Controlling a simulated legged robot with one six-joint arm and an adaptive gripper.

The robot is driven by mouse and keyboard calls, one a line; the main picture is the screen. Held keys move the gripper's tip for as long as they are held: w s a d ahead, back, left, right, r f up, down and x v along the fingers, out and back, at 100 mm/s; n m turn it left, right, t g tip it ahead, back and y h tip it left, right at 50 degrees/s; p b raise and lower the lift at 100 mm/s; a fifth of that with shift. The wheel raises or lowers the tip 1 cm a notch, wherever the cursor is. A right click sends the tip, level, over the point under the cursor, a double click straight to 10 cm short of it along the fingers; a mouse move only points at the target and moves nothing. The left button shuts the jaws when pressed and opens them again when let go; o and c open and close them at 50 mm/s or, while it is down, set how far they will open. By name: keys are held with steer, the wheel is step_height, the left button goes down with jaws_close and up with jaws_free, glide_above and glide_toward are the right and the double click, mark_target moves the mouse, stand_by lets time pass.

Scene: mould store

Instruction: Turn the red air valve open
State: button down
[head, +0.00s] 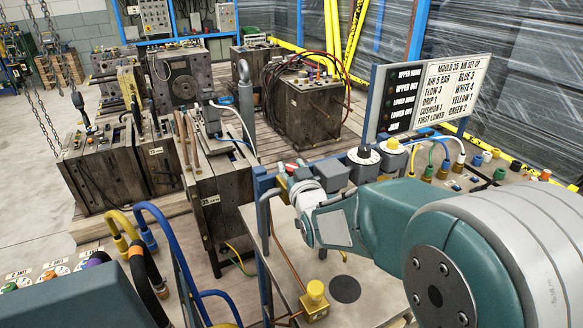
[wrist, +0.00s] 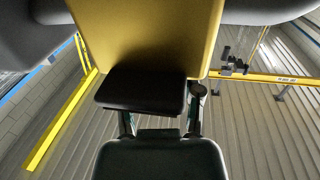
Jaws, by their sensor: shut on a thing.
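In the wrist view my gripper (wrist: 146,78) is shut, with a black finger pad against a broad yellow thing (wrist: 145,35) that fills the upper middle. I cannot tell what this yellow thing is; its far side is out of view. In the head view my teal and grey arm reaches in from the right to the blue frame beside the grey bench, and its far end is small and partly hidden.
A yellow push-button box (head: 315,299) stands on the bench (head: 374,272) below my arm. A set-up board (head: 432,95) stands behind, above dials and coloured hose fittings. A mould block marked 35 (head: 219,203) is left of the bench. Blue and yellow hoses (head: 170,232) loop at the front left.

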steer(key=n+g+y, duration=0.2)
steer(key=n+y, duration=0.1)
steer(key=y, duration=0.1)
steer(key=n+g+y, duration=0.2)
steer(key=n+y, duration=0.1)
steer(key=y, duration=0.1)
steer(key=shift+w+d+f+g+y, duration=0.1)
steer(key=shift+g+y, duration=0.2)
steer(key=shift+n+g+y, duration=2)
steer(key=shift+n+g, duration=0.4)
steer(key=shift+g, duration=0.6)
steer(key=shift+c, duration=1.2)
jaws_free()
steer(key=shift+g, duration=0.3)
steer(key=v, duration=1.1)
steer(key=shift+d, duration=0.35)
